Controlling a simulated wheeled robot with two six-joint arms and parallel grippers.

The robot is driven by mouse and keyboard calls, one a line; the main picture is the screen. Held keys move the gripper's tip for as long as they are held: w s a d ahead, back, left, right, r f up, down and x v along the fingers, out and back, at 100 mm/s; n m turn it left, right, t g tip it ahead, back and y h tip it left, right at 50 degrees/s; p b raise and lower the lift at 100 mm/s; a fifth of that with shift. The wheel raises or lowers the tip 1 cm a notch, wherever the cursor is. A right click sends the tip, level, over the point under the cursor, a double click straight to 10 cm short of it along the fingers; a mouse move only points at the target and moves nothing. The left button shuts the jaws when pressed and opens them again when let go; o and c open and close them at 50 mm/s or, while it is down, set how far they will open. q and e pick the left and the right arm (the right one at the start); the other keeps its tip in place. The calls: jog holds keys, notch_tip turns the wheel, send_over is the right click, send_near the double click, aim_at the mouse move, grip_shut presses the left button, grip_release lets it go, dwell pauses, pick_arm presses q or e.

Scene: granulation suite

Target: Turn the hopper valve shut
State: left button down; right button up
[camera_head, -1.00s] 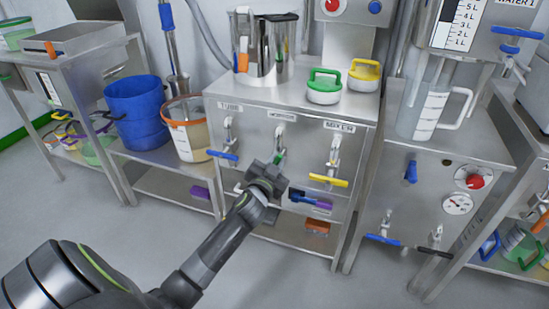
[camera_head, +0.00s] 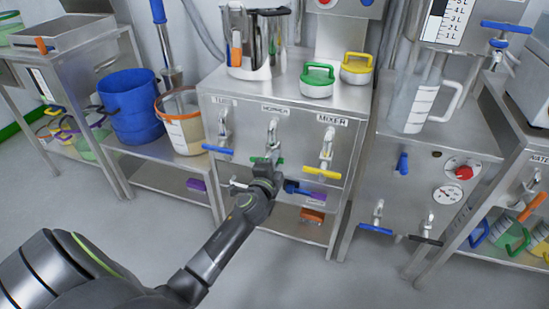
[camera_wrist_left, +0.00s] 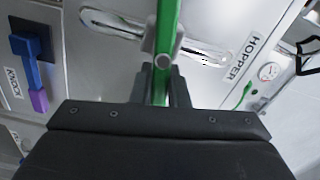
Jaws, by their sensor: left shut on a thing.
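The hopper valve has a green lever (camera_head: 278,161), low on the middle pipe of the steel panel. In the head view it lies roughly level across the pipe, partly hidden by my gripper. My left gripper (camera_head: 264,164) is at this lever. In the left wrist view the green lever (camera_wrist_left: 168,28) runs down between the fingers of my left gripper (camera_wrist_left: 160,84), which is shut on it. A HOPPER label (camera_wrist_left: 243,57) is on the panel beside it. My right gripper is not in view.
A blue-handled valve (camera_head: 218,149) is left of the hopper valve, and a yellow-handled one (camera_head: 322,173) is right. A blue and purple KNOCK lever (camera_wrist_left: 30,55) is close by on the panel. A steel jug and lidded pots (camera_head: 317,80) stand on top.

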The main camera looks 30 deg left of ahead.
pick_arm(q)
jog(key=shift+f+m, duration=0.35)
jog(key=shift+m, duration=0.85)
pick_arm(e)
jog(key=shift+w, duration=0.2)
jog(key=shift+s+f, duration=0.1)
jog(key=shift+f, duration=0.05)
pick_arm(q)
jog(key=c, duration=1.4)
grip_release()
jog(key=shift+d, duration=0.1)
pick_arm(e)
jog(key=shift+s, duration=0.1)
pick_arm(q)
jog(key=p+v, duration=0.1)
jog(key=v, duration=1.6)
jog(key=shift+s, duration=0.25)
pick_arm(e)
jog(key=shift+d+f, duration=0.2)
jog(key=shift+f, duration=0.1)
